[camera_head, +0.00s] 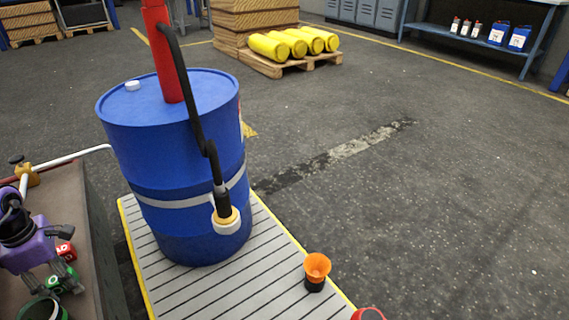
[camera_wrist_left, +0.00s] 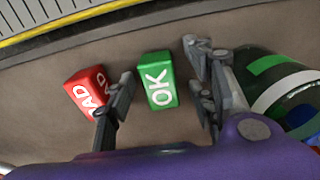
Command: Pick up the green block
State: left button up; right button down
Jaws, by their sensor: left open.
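The green block (camera_wrist_left: 158,85), marked "OK", lies on the brown work surface. In the left wrist view it sits between the spread fingers of my left gripper (camera_wrist_left: 159,63), and both sides look clear of it. In the head view the green block (camera_head: 56,285) is partly hidden by the fingers of my left gripper (camera_head: 55,278), at the lower left edge. My left gripper is open and points down over the block. My right gripper does not show.
A red block (camera_wrist_left: 88,90) marked "BAD" lies just left of the left finger. A round dark container with green and white (camera_wrist_left: 285,95) stands close on the right. A blue barrel (camera_head: 190,150) stands on a slatted platform (camera_head: 170,290) beside the work surface (camera_head: 72,200).

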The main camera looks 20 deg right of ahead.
pick_arm(q)
jog(key=shift+f, duration=0.3)
jog(key=shift+r, duration=0.15)
jog(key=c, duration=1.3)
